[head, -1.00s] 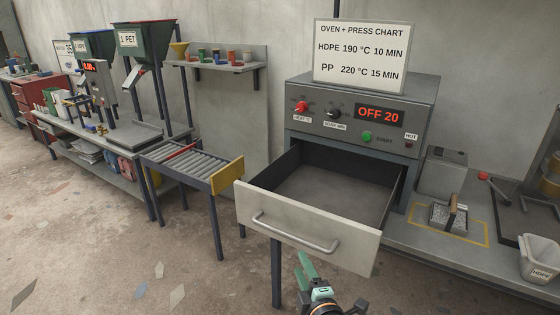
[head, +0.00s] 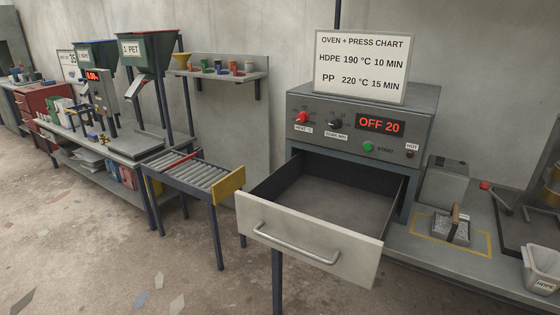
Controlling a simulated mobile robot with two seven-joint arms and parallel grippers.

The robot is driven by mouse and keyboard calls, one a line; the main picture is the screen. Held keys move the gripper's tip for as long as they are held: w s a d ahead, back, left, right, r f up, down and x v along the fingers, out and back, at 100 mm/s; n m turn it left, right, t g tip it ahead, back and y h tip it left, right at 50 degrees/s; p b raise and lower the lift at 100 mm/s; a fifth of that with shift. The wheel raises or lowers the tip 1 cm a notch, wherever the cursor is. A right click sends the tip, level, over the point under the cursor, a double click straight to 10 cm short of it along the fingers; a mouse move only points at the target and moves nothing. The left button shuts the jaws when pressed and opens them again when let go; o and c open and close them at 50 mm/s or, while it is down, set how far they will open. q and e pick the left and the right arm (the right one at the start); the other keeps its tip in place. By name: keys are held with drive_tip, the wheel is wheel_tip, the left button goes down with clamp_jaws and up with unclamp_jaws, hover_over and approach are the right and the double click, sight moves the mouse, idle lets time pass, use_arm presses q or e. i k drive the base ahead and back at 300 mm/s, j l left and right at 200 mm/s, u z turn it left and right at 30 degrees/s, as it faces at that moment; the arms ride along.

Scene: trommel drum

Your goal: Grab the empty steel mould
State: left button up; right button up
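A small grey metal block or tray (head: 450,231) with an upright brown piece on it sits inside the yellow outline on the bench right of the oven. It may be the steel mould, but it is too small to tell, and I cannot see whether it is empty. The oven (head: 400,110) reads OFF 20, and its drawer (head: 308,240) is pulled out with a bare floor. Neither of my grippers is in view.
The open drawer juts forward left of the outlined spot. A grey box (head: 443,180) stands behind that spot and a white HDPE bin (head: 540,270) to its right. A roller stand (head: 195,172) is left of the drawer. The floor in front is mostly clear.

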sight(454, 229)
drive_tip(key=z, duration=1.3)
drive_tip(key=u, duration=1.15)
drive_tip(key=i+l, duration=0.3)
drive_tip(key=i+l+u, duration=0.1)
drive_tip(key=i+l, duration=0.2)
drive_tip(key=l, duration=0.2)
